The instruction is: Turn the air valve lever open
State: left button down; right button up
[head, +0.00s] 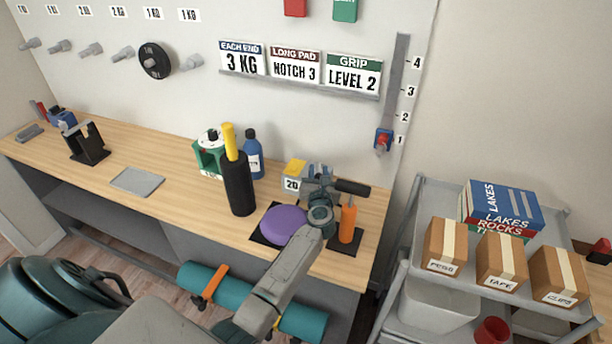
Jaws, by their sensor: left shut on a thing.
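My left gripper (322,178) is over the right part of the wooden bench, between a yellow-topped box marked 20 (293,175) and an orange upright handle (348,222). Its jaws are shut on a dark bar (353,187) that sticks out to the right; the gripper hides part of it. I cannot tell whether this bar is the air valve lever, and no lever labelled as such shows. A blue and red slider (384,138) sits near mark 1 on the wall's vertical scale. My right gripper is not in view.
Below the gripper lies a purple disc (282,224). To its left stand a black cylinder with a yellow top (238,185) and a blue bottle (252,155). A grey trolley (408,240) with boxes and books stands at right. The bench (165,155) is clear around the grey plate.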

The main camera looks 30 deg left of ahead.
pick_arm(q)
jog(key=c, duration=1.4)
grip_release()
jog(key=shift+c, duration=0.2)
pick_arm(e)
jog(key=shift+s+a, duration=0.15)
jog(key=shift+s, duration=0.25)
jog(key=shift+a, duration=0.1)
